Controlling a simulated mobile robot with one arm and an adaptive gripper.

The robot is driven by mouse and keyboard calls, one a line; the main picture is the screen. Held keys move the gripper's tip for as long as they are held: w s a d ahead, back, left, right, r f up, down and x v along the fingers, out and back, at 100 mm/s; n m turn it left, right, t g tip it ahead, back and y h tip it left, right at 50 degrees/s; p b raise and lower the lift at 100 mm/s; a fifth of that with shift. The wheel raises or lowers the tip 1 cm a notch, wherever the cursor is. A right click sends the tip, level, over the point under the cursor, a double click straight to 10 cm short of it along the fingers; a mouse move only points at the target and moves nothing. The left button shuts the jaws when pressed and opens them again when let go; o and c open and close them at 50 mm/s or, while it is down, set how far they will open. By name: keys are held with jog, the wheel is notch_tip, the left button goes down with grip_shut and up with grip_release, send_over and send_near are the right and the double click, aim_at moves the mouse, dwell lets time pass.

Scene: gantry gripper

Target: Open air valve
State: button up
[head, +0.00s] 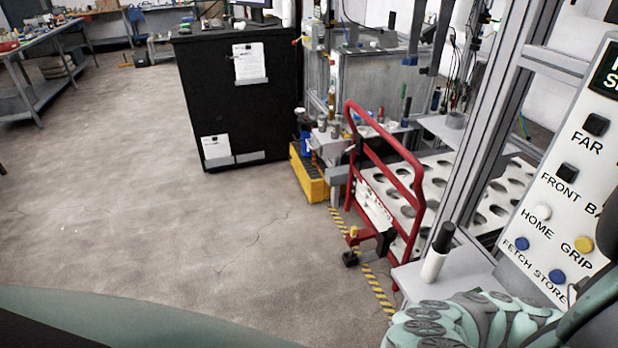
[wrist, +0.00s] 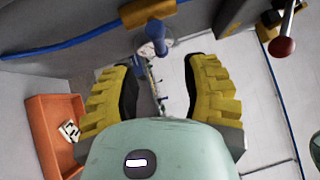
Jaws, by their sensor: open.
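In the wrist view my gripper (wrist: 160,75) has two ridged yellow fingers set wide apart, with nothing held between them. A small blue and pale fitting (wrist: 154,32) with a thin stem stands beyond the fingertips, roughly in line with the gap. It may be the air valve, but I cannot tell for certain, nor whether it is open or closed. A dark red ball knob on a metal lever (wrist: 283,46) is at the upper right, apart from the fingers. My gripper cannot be made out in the head view.
The wrist view shows an orange bin (wrist: 52,125) beside the left finger and a blue hose (wrist: 110,38). In the head view, a red tubular frame (head: 418,205), yellow crate (head: 318,187) and button panel (head: 560,205) are at the right. Floor (head: 130,215) at left is clear.

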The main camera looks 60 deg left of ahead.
jog(key=p+x, duration=0.2)
jog(key=x, duration=0.5)
jog(key=shift+w+d+p, duration=0.2)
jog(key=shift+d+p, duration=0.1)
jog(key=shift+d, duration=0.05)
grip_shut()
jog(key=shift+a, duration=0.1)
